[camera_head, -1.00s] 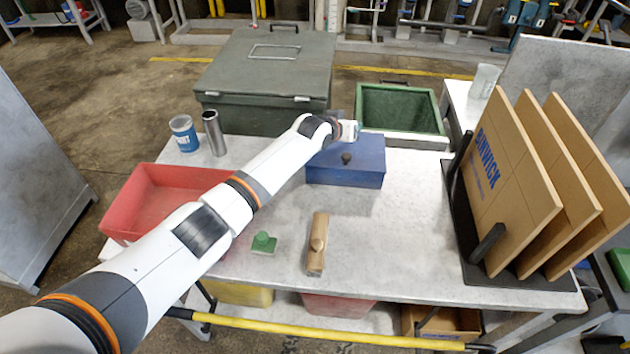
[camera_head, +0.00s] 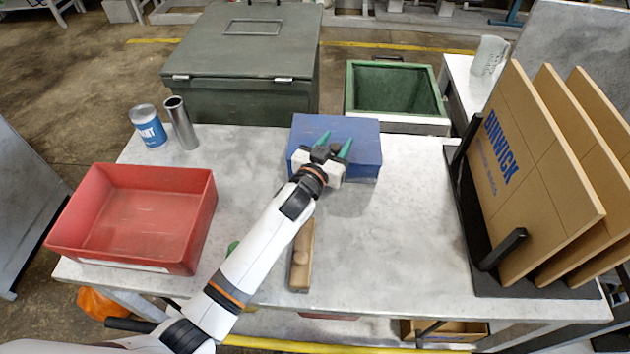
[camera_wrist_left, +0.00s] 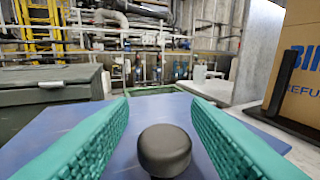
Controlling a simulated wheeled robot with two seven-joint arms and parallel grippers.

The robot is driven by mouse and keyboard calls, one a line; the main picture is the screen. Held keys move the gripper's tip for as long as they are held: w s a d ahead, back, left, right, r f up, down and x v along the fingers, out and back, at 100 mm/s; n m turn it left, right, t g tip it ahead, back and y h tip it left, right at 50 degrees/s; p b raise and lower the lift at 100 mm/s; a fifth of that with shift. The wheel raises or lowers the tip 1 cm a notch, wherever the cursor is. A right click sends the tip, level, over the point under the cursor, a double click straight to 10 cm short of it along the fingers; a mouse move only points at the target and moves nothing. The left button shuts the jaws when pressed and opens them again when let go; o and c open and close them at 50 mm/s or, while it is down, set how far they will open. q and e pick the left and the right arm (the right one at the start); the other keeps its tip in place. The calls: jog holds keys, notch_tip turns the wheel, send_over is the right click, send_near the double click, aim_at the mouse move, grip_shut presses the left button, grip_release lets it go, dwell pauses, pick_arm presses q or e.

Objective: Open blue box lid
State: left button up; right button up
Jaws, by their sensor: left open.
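The blue box (camera_head: 362,135) stands on the grey table toward its back edge, its lid closed. My left gripper (camera_head: 334,146) is at the front of the box with its green fingers pointing over the lid. In the left wrist view the black round knob (camera_wrist_left: 165,150) of the blue lid (camera_wrist_left: 60,128) sits between the two open fingers, with gaps on both sides. In the head view the knob is largely hidden by the gripper. My right gripper is not in view.
A red tray (camera_head: 190,240) lies at the left, with a paint can (camera_head: 148,128) and a metal cup (camera_head: 181,124) behind it. A wooden block (camera_head: 302,262) lies in front. Cardboard panels (camera_head: 530,160) stand in a black rack at the right.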

pick_arm(q)
jog(key=shift+s+f+t+b, duration=0.3)
jog(key=shift+f+b, duration=0.45)
jog(key=s, duration=0.1)
jog(key=s+a+r, duration=0.1)
jog(key=s, duration=0.1)
jog(key=shift+a, duration=0.1)
send_near(333, 152)
jog(key=shift+w, duration=0.5)
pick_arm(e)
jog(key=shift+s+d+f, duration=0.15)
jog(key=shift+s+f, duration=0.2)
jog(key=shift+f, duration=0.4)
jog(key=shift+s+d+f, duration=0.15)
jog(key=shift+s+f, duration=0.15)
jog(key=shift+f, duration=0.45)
